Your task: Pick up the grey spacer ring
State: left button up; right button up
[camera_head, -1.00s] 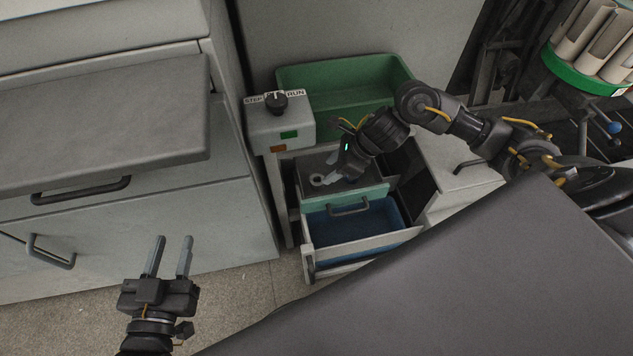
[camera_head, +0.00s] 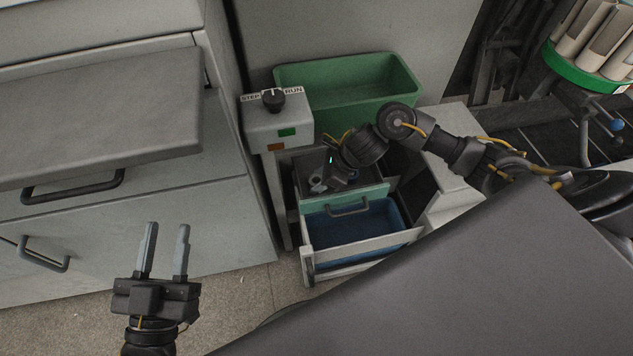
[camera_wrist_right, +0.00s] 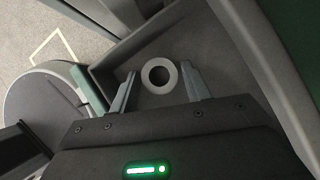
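The grey spacer ring (camera_wrist_right: 159,76) lies flat in the upper open drawer (camera_head: 359,195), and in the head view it shows small (camera_head: 317,187) beside my right gripper. My right gripper (camera_wrist_right: 160,82) is open, with its two fingers on either side of the ring in the wrist view. Whether the fingertips are at the ring's height cannot be told. In the head view the right gripper (camera_head: 322,184) reaches down into the drawer and partly hides the ring.
A lower open drawer with a blue inside (camera_head: 350,225) is below the upper one. A control box (camera_head: 279,125) with a knob and a green bin (camera_head: 350,92) stand behind. A dark flat surface (camera_head: 450,270) fills the lower right. Grey cabinets (camera_head: 130,230) stand at left.

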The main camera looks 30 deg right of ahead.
aim_at(319, 180)
jog(key=c, duration=0.7)
jog(key=shift+r, duration=0.1)
